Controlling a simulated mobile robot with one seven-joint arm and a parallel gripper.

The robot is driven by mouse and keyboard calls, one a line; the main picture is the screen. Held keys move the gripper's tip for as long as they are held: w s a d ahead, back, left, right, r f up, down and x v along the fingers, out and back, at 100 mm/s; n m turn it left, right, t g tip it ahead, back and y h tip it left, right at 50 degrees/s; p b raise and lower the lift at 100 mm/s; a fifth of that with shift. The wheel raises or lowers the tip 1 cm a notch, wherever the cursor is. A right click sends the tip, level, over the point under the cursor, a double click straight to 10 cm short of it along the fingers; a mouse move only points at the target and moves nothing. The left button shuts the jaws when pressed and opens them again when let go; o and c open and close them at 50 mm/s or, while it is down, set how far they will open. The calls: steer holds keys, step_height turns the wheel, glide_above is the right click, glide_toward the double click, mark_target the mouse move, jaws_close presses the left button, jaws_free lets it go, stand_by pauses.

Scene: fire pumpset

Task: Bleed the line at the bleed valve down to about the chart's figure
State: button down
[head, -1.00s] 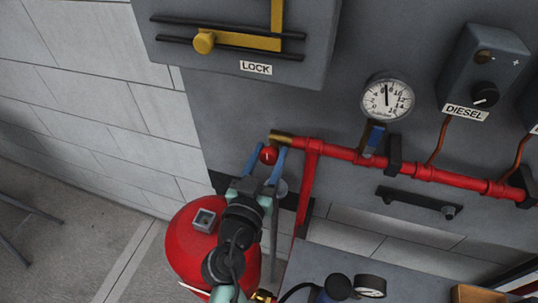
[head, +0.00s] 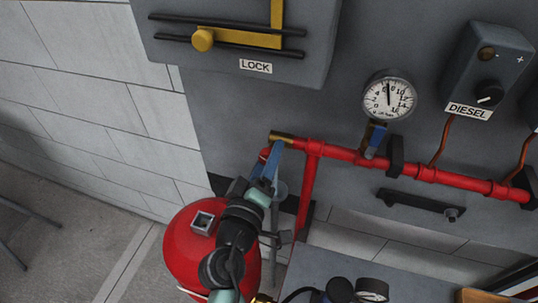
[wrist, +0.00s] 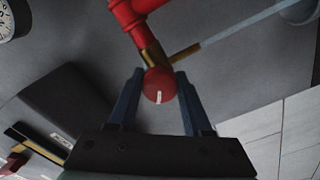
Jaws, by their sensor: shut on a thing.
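The bleed valve's red knob (wrist: 159,85), with a white mark on its face, sits at the brass end (head: 281,136) of the red pipe. My gripper (wrist: 158,88) has its blue fingers either side of the knob and is shut on it. In the head view my gripper (head: 270,163) hides most of the knob. The pressure gauge (head: 389,98) above the pipe has its needle pointing nearly straight up; its exact reading is too small to tell. No chart can be made out.
The red pipe (head: 340,153) runs right along the grey panel. A LOCK box (head: 235,50) is above left, a DIESEL box (head: 487,70) at right. A red tank (head: 192,250) stands below my arm.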

steer(key=n, duration=0.3)
steer(key=shift+n+p, duration=0.3)
steer(key=shift+p, duration=0.05)
steer(key=shift+n+p, duration=0.4)
steer(key=shift+n, duration=1.3)
steer(key=shift+c, duration=1.7)
jaws_free()
steer(key=b+v, duration=0.3)
steer(key=v, duration=1)
